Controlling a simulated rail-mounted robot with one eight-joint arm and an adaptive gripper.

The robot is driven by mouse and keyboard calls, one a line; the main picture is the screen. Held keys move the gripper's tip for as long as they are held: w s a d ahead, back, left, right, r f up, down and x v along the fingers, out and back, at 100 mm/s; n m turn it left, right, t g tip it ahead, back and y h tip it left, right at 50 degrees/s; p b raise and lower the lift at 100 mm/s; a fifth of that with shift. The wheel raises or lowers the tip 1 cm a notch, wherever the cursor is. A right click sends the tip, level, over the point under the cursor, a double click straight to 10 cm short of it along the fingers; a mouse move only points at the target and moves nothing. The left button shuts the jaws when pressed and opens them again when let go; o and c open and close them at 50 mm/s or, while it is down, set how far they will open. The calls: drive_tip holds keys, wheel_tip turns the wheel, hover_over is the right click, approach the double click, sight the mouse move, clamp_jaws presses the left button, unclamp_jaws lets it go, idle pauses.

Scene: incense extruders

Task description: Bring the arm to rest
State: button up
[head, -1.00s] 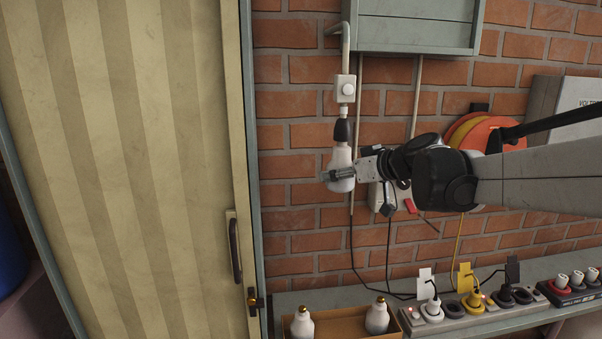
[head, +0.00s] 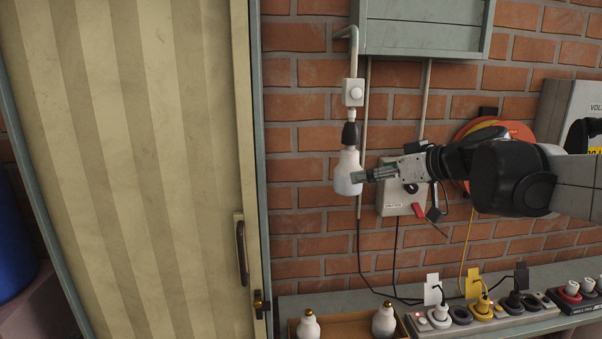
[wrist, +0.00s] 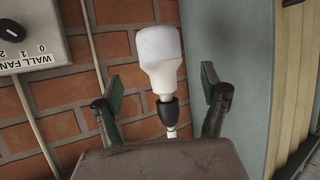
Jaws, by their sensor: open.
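In the wrist view the bulb (wrist: 159,58) and the dark socket (wrist: 167,112) show between and beyond the two spread fingers of my gripper (wrist: 160,104). The fingers are open, with a gap on both sides of the bulb. My arm stretches in from the right.
A wall fan control box (head: 399,188) is on the wall behind my gripper. An orange cable reel (head: 470,142) hangs behind my arm. Below, a shelf holds a tray (head: 352,324) with two bulbs and a power strip (head: 470,316) with plugs. A striped door (head: 120,170) stands left.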

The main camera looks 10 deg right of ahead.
drive_tip(key=s+a+f+m+g+h+b, duration=0.2)
drive_tip(key=s+f+m+h, duration=0.1)
drive_tip(key=s+f, duration=0.9)
drive_tip(key=s+a+f+m+g+h+b, duration=0.2)
drive_tip(key=s+f+m+h+b, duration=0.1)
drive_tip(key=s+f, duration=1)
drive_tip(key=shift+s+h, duration=0.3)
drive_tip(key=shift+s, duration=0.25)
